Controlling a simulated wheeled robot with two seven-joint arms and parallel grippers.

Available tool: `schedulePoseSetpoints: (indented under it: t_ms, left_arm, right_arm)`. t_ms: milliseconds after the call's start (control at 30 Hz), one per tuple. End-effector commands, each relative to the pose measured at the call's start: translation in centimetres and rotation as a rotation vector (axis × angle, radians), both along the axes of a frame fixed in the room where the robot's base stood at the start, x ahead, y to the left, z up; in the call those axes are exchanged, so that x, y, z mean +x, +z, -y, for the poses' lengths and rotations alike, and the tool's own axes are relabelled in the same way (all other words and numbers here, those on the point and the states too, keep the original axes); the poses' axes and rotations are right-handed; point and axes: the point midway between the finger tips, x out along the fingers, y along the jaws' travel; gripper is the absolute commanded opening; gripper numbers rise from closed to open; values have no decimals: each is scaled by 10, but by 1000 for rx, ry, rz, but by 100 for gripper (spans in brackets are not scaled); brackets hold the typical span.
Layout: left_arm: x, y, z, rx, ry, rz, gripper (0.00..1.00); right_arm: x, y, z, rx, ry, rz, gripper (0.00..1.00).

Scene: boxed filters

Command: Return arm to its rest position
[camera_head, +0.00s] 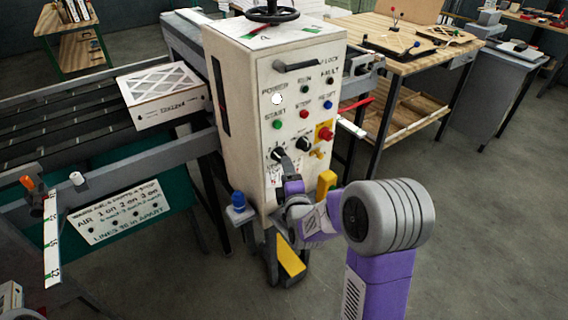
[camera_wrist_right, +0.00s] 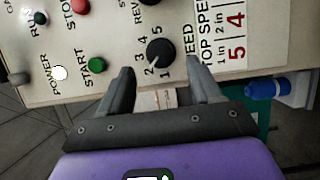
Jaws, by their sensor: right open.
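My right arm (camera_head: 380,270), purple and grey, comes up from the lower right of the head view. Its right gripper (camera_head: 284,168) is at the lower part of the white control cabinet's front (camera_head: 262,98). In the right wrist view the right gripper (camera_wrist_right: 160,68) is open, its two dark fingers apart and nothing held between them. A black speed knob (camera_wrist_right: 160,50) shows just beyond and between the fingertips; I cannot tell whether they touch it. In the head view this knob (camera_head: 277,154) is partly beside the gripper tip. My left gripper is not in view.
A boxed filter (camera_head: 160,92) lies on the roller conveyor (camera_head: 70,112) at left. The cabinet has several buttons, a yellow-backed red button (camera_head: 325,132) and a black handwheel (camera_head: 270,12) on top. A wooden workbench (camera_head: 400,60) stands behind at right. Floor at right (camera_head: 490,220) is clear.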

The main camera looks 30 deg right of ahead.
Motion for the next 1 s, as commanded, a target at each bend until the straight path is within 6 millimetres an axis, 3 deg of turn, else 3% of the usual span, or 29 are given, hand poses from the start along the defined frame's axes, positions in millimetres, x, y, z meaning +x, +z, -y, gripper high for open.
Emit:
schedulePoseSetpoints:
  t_ms: [200,767,867,967,1000]
  left_arm:
    - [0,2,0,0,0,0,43]
    - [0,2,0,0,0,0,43]
    - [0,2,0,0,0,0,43]
    - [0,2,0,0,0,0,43]
    - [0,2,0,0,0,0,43]
  right_arm:
    - [-15,0,-5,-1,0,1,64]
    - [-16,-3,-7,10,4,-6,64]
    - [-14,-25,-15,88,22,-50,64]
    - [-15,-73,-33,272,44,-149,64]
    - [-18,-98,-42,370,45,-204,64]
